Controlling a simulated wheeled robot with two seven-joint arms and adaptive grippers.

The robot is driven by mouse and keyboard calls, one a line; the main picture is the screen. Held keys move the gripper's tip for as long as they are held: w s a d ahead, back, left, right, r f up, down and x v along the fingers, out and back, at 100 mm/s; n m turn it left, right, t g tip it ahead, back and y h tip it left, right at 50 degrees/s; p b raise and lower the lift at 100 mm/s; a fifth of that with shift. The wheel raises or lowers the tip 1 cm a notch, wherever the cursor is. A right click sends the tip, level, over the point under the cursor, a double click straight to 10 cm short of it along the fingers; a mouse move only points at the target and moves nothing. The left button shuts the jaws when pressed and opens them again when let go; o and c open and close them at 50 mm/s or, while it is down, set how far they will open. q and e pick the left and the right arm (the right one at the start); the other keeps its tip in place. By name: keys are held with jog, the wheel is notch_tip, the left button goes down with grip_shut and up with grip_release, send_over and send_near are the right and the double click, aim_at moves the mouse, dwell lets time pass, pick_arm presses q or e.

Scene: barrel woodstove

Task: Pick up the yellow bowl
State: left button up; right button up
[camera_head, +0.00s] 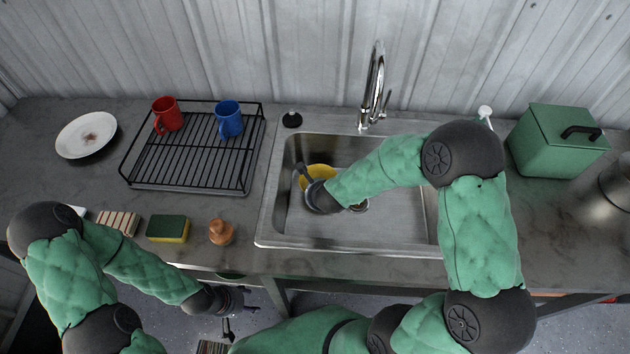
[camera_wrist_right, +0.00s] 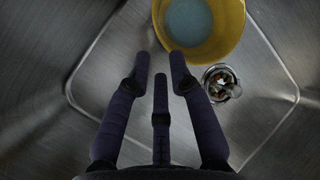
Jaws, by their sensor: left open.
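The yellow bowl (camera_head: 318,177) sits in the left part of the metal sink basin (camera_head: 400,222), partly hidden by my right gripper (camera_head: 304,172). In the right wrist view the yellow bowl (camera_wrist_right: 235,28) is cut off by the top edge and shows a pale blue inside. The fingers of my right gripper (camera_wrist_right: 160,62) are apart and empty, with their tips close to the bowl's near rim. I cannot tell whether they touch it. My left gripper (camera_head: 228,312) is open, low in front of the counter and away from the bowl.
A drain (camera_wrist_right: 221,83) lies beside the bowl. The faucet (camera_head: 373,90) rises behind the sink. A black dish rack (camera_head: 190,182) with a red mug (camera_head: 166,115) and a blue mug (camera_head: 229,120) stands left. A sponge (camera_head: 168,229) and a brown wooden object (camera_head: 221,233) lie near the front edge.

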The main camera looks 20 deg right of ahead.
jog(key=shift+m, duration=0.3)
jog(key=x, duration=0.2)
jog(key=b+x, duration=0.1)
jog(key=x, duration=0.1)
jog(key=shift+d+f+b, duration=0.25)
jog(key=shift+f+b, duration=0.05)
jog(key=shift+f, duration=0.05)
jog(key=shift+w+f, duration=0.4)
jog(key=shift+f, duration=0.05)
jog(key=b+x, duration=0.2)
jog(key=x, duration=0.3)
grip_shut()
